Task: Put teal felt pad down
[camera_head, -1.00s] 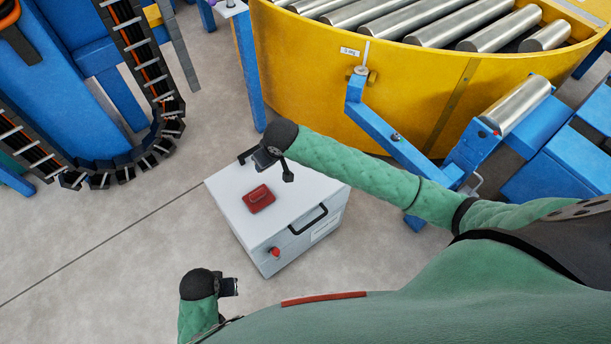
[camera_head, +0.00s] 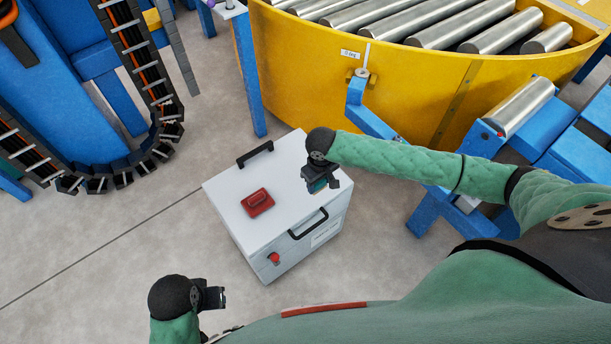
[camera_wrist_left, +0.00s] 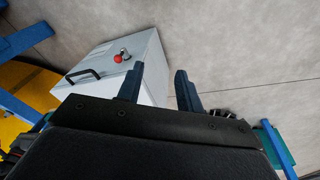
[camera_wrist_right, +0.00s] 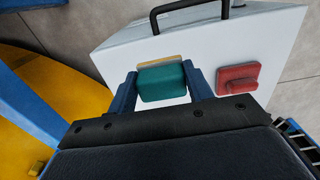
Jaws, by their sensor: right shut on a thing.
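The teal felt pad (camera_wrist_right: 162,82) is between the fingers of my right gripper (camera_wrist_right: 163,85), which is shut on it. A yellowish layer shows along the pad's far edge in the right wrist view. In the head view my right gripper (camera_head: 322,182) is over the right part of the white box top, and only a little teal (camera_head: 318,186) shows. I cannot tell the height of the pad above the box. My left gripper (camera_wrist_left: 158,87) is open and empty, in front of the box and to its left in the head view (camera_head: 216,298).
The white box (camera_head: 222,190) has black handles and a red knob (camera_head: 273,257) on its front. A red block (camera_head: 257,202) lies on its top, left of my right gripper. A yellow roller table (camera_head: 310,50) and a blue frame (camera_head: 375,125) stand behind and right.

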